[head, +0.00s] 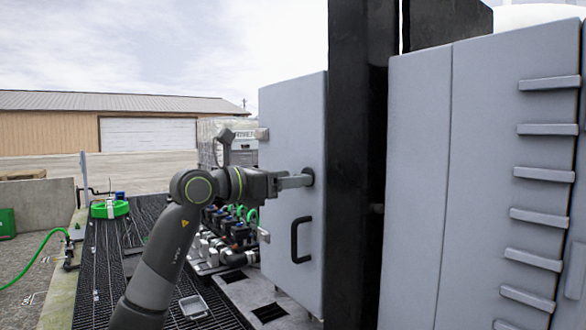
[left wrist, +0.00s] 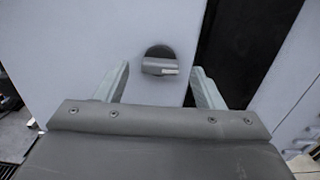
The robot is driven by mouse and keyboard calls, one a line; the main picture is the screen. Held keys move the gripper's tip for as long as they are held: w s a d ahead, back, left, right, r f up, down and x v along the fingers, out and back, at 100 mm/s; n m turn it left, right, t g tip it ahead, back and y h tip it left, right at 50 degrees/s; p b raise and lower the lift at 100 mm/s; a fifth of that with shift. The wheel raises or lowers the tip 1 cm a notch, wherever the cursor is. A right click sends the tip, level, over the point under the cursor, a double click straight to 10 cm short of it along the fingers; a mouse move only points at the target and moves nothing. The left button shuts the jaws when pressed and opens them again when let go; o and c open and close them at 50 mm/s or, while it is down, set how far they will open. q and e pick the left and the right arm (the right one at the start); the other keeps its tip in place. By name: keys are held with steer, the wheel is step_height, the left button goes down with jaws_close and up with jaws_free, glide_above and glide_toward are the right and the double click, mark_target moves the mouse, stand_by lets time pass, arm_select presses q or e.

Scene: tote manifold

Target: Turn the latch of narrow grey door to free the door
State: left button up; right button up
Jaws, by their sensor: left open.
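The narrow grey door (head: 285,130) stands upright in the middle of the head view, beside a black post. Its latch (head: 307,176) is a small dark round fitting near the door's right edge, partly covered by my gripper in the head view. In the left wrist view the latch (left wrist: 159,67) shows a grey handle lying level across a dark round plate. My left gripper (head: 296,181) is open, with one finger on each side of the latch in the left wrist view (left wrist: 158,85). I cannot tell whether the fingers touch it. My right gripper is not in view.
A black pull handle (head: 301,240) sticks out of the door below the latch. The black post (head: 358,150) stands right of the door, with a large grey ribbed cabinet (head: 480,180) beyond. Pipes and valves (head: 226,232) lie low behind my left arm.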

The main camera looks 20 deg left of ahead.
arm_select(q)
steer(key=shift+w+d, duration=0.45)
steer(key=shift+w, duration=0.1)
steer(key=shift+c, duration=0.4)
steer(key=c, duration=0.9)
